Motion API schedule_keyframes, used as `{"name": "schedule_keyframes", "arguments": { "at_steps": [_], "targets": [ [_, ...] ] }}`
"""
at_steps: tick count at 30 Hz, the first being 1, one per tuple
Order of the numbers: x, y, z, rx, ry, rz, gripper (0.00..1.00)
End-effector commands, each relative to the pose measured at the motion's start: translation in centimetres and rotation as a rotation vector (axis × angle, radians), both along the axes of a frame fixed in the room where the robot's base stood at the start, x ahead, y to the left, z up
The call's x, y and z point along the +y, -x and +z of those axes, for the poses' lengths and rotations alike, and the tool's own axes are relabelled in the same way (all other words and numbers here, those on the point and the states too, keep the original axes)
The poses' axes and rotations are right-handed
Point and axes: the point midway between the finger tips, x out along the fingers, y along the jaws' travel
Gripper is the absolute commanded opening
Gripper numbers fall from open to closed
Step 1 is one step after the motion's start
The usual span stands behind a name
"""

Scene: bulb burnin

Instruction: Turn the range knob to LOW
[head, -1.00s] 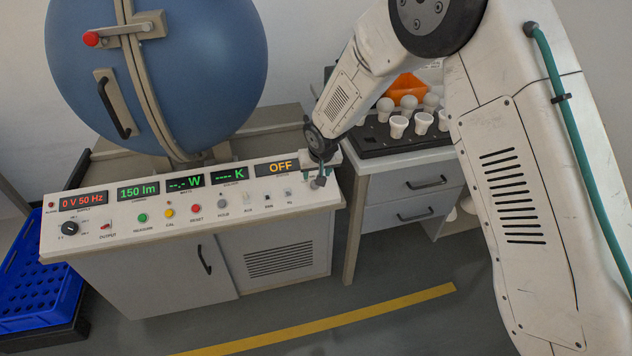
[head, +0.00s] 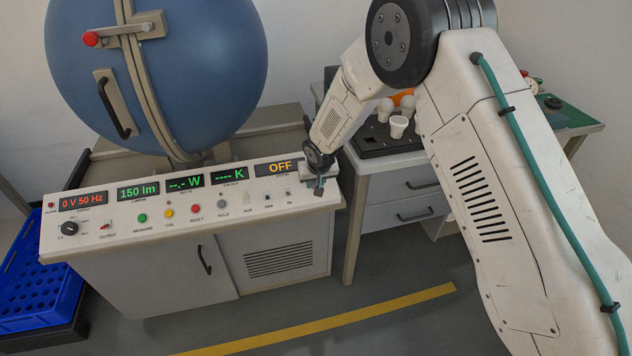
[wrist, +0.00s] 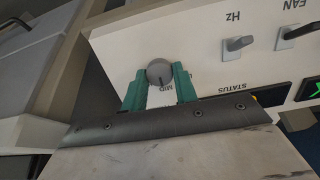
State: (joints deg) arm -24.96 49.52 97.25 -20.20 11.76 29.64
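The range knob (wrist: 160,73) is a small round grey knob on the pale console panel in the wrist view. Its dark pointer mark faces the MID label; the labels on either side are mostly covered by the fingers. My gripper (wrist: 160,80) has its green fingers on either side of the knob, very close to it. I cannot tell whether they touch it. In the head view my gripper (head: 319,187) is at the right end of the console, below the OFF display (head: 276,169), and hides the knob.
The console (head: 120,222) carries several buttons and displays. A black tray (head: 372,142) with bulbs is right of the console. A blue sphere (head: 190,75) stands behind.

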Motion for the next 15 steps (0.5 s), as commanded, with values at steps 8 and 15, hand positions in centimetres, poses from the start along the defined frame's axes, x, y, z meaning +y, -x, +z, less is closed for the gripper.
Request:
{"name": "schedule_keyframes", "arguments": {
  "at_steps": [8,15],
  "targets": [
    [-0.02,0.02,0.01,-0.003,0.011,0.023,0.06],
    [0.02,0.04,0.01,-0.019,0.065,0.133,0.06]
  ]
}}
